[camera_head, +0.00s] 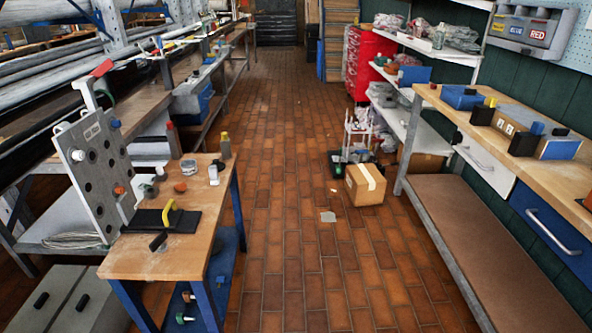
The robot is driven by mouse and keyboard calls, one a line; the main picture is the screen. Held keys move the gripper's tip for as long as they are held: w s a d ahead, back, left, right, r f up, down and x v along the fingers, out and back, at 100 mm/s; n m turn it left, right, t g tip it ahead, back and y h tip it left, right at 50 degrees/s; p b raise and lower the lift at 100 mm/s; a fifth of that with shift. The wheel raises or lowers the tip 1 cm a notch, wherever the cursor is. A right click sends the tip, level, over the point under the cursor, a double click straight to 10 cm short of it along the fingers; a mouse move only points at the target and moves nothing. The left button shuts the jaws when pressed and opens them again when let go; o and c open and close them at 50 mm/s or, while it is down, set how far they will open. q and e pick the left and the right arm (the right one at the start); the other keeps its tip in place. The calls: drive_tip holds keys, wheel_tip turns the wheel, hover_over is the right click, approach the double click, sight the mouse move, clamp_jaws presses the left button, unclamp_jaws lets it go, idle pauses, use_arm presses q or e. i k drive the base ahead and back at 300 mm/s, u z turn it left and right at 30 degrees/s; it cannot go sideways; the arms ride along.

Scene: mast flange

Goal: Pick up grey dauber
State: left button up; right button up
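Neither of my grippers is in view. I cannot tell for certain which item is the grey dauber. On the small wooden table (190,256) at the left, a grey bottle with a yellow top (225,149) stands upright near the far right corner. Small grey pieces (148,188) stand beside the upright perforated grey plate (95,165). A small white bottle (214,175) and a reddish-brown round item (180,187) are nearby. A yellow handle (169,212) stands on a black pad in the middle of the tabletop.
Small items lie on the table's blue lower shelf (222,300). A grey case (65,300) is on the floor at the left. A cardboard box (365,185) stands on the tiled floor. A long workbench (545,115) runs along the right. The central aisle (285,230) is mostly clear.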

sight(215, 180)
drive_tip(key=z, duration=1.1)
drive_tip(key=i, duration=2.55)
drive_tip(key=u, duration=3.25)
